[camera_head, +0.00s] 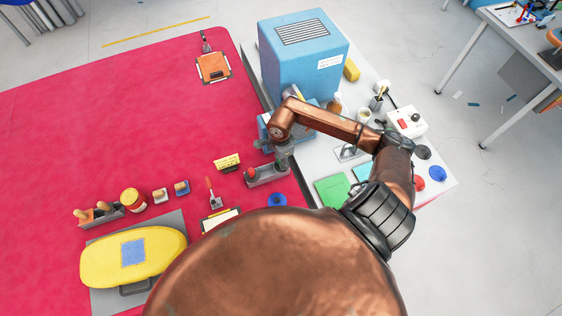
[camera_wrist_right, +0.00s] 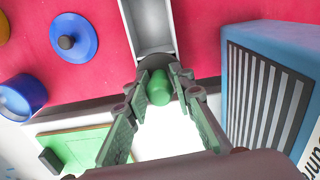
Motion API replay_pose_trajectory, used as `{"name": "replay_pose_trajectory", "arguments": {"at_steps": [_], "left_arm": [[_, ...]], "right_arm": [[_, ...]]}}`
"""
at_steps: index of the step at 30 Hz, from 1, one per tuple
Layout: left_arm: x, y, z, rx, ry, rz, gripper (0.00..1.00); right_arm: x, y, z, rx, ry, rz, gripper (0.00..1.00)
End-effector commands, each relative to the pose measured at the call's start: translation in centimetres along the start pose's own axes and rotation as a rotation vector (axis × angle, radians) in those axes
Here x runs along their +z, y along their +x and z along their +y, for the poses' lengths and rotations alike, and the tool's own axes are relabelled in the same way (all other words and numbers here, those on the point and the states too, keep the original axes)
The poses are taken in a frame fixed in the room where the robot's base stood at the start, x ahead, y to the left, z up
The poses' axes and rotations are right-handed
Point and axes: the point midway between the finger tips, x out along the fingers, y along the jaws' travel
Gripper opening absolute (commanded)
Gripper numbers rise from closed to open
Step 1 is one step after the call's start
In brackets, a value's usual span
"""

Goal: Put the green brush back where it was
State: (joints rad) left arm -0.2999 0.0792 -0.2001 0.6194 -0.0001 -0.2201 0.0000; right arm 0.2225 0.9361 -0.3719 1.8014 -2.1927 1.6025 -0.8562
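My right gripper (camera_head: 279,164) is low over the right edge of the red mat, at a grey tray (camera_head: 268,178). In the right wrist view, its fingers (camera_wrist_right: 164,78) close around a green rounded handle, which I take as the green brush (camera_wrist_right: 161,88). A dark round part shows just beyond the handle, at the near end of the tray (camera_wrist_right: 149,25). The part of the tray that shows there looks empty. I cannot tell whether the brush touches the tray. My left gripper is not in view.
A tall blue box (camera_head: 303,60) stands close behind my right arm on the grey table. A blue disc (camera_head: 277,201) and a yellow block (camera_head: 228,162) lie near the tray. Another tray (camera_head: 103,214) with wooden-handled pieces is at left.

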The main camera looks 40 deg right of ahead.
Motion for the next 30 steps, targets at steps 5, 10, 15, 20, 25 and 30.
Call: {"name": "replay_pose_trajectory", "arguments": {"at_steps": [5,10,15,20,25,30], "left_arm": [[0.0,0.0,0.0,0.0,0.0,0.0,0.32],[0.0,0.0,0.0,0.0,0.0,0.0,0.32],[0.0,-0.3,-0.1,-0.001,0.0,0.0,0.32],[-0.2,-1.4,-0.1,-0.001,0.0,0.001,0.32],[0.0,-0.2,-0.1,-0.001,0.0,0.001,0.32],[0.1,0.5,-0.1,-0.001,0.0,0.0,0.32]], "right_arm": [[0.0,0.0,0.1,0.002,0.0,0.0,0.37],[0.0,0.1,0.1,0.003,0.001,0.001,0.37],[0.0,-0.2,0.1,0.003,0.001,0.0,0.37],[0.0,-1.5,0.0,0.001,0.002,0.0,0.37],[-0.1,-5.0,-0.2,-0.005,-0.001,0.002,0.37],[-0.1,-8.7,-0.1,-0.002,-0.001,0.003,0.37]]}}
